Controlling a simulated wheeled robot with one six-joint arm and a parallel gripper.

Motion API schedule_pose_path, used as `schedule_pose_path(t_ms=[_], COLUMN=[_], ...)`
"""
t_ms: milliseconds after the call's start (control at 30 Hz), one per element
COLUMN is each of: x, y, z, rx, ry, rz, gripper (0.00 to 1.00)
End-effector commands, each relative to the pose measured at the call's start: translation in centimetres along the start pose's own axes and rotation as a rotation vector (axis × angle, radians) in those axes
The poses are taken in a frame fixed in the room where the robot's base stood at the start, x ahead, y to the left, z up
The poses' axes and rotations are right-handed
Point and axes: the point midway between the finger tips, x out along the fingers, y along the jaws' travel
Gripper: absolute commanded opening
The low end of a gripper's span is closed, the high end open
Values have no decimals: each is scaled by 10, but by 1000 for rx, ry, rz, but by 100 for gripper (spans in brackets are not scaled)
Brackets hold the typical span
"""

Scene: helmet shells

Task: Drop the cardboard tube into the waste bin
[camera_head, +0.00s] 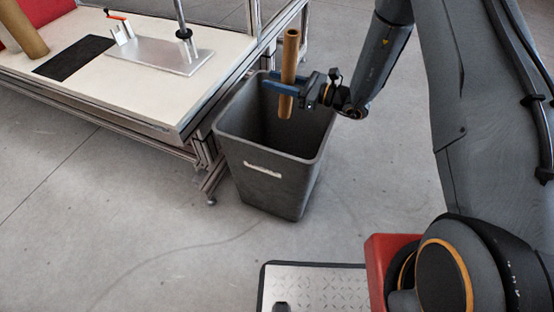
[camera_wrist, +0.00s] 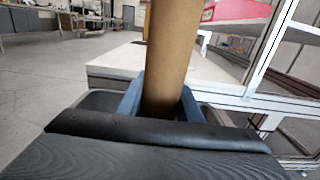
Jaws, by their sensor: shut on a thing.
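My gripper (camera_head: 290,84) is shut on a brown cardboard tube (camera_head: 290,58) and holds it upright, with parts of the tube above and below the blue fingers. In the camera_head view the tube appears over the opening of the grey waste bin (camera_head: 268,182), its lower end at about rim height or just inside; I cannot tell exactly which. In the camera_wrist view the tube (camera_wrist: 172,50) stands between my blue fingers (camera_wrist: 160,101), and parts of the bin's rim show beside them. The bin stands upright on the floor, and its bottom is hidden.
A white workbench (camera_head: 130,90) with a metal frame stands left of the bin, close to it. On it are a metal plate with a clamp (camera_head: 160,54), a black mat (camera_head: 74,58) and another brown tube (camera_head: 20,28). The floor in front is clear.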

Motion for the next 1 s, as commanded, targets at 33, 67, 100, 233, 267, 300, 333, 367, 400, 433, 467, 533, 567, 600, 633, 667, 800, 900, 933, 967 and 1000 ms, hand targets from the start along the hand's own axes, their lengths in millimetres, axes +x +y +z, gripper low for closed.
schedule_pose_path(t_ms=[33,67,100,233,267,300,333,367,400,433,467,533,567,600,633,667,800,900,933,967,1000], x=[0,0,0,0,0,0,0,0,0,0,0,0,0,0,0,0,0,-1,-1,-1,0], y=[0,0,0,0,0,0,0,0,0,0,0,0,0,0,0,0,0,0,0,0,0], z=[-3,-5,-8,-20,-24,-28,-32,-36,-40,-43,-46,-52,-54,-56,-57,-58,-58,-58,-58,-58,-58], rx=[0,0,1,2,2,2,2,2,2,2,2,1,1,1,0,0,0,0,0,0,0], ry=[0,0,0,0,0,0,0,0,0,0,0,-1,-1,-1,-1,-1,-1,-1,0,0,0], rz=[0,0,0,0,0,-1,-1,-1,-1,-1,-1,-1,-1,-1,-1,-1,-1,-1,-1,-1,-1], gripper=[10,10,10,10,10,10,10,10,10,10,10,10,10,10,10,10,10,10,35,40,47])
